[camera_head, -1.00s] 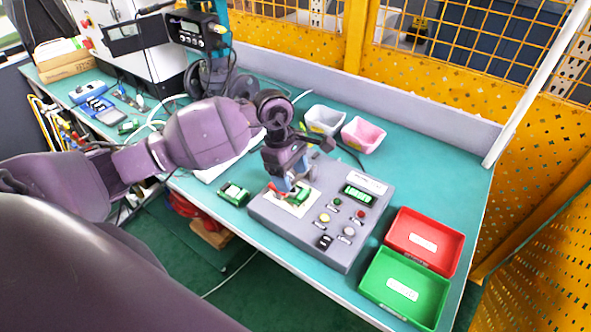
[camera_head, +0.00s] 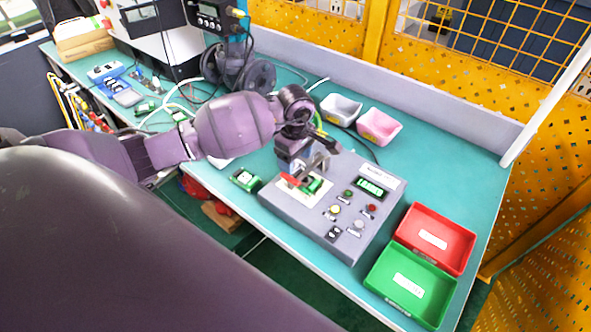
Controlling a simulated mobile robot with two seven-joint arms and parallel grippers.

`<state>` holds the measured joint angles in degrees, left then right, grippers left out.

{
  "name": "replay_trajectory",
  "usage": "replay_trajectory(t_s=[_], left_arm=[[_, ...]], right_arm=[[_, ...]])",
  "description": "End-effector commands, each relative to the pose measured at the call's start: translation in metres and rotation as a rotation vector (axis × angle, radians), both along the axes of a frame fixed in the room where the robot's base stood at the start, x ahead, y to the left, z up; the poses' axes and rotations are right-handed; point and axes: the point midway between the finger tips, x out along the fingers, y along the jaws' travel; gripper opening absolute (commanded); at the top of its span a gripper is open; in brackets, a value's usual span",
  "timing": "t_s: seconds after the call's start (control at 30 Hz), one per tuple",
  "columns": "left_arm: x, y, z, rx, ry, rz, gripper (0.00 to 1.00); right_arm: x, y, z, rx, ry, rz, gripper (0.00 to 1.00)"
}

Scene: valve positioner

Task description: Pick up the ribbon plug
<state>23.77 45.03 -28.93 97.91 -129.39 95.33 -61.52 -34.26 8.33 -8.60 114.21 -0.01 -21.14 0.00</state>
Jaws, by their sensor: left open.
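A grey test box (camera_head: 335,215) stands on the green-topped bench. On its left part lies a pale plate (camera_head: 290,196) bearing a green circuit board (camera_head: 315,187). A small red piece (camera_head: 290,180) shows at the left of this board; it may be the ribbon plug, but it is too small to tell. My left gripper (camera_head: 313,168) is open, just above and behind the board, beside the red piece. Its fingers partly hide the board, and I cannot tell whether they touch anything. My right gripper is out of view.
Red (camera_head: 458,248) and green (camera_head: 395,302) trays sit right of the box. White (camera_head: 342,108) and pink (camera_head: 378,128) bins stand behind it. Another green board (camera_head: 245,180) lies to its left. A cable runs behind the box.

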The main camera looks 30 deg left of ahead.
Motion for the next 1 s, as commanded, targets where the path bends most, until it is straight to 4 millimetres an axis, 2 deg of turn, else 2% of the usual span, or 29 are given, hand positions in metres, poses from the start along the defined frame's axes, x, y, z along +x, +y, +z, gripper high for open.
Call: replay_trajectory(t_s=[0.23,0.57,0.9,1.0], left_arm=[[0.000,0.004,-0.030,-0.002,0.001,0.002,0.66],[0.000,0.004,-0.035,0.000,0.000,0.000,0.64],[0.000,0.004,-0.035,0.000,0.000,0.000,0.12],[0.000,0.004,-0.035,0.000,0.000,0.000,0.12]], right_arm=[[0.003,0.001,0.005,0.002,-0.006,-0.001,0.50],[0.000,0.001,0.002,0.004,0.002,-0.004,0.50],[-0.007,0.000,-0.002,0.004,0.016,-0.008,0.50],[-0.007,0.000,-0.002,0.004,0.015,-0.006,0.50]])
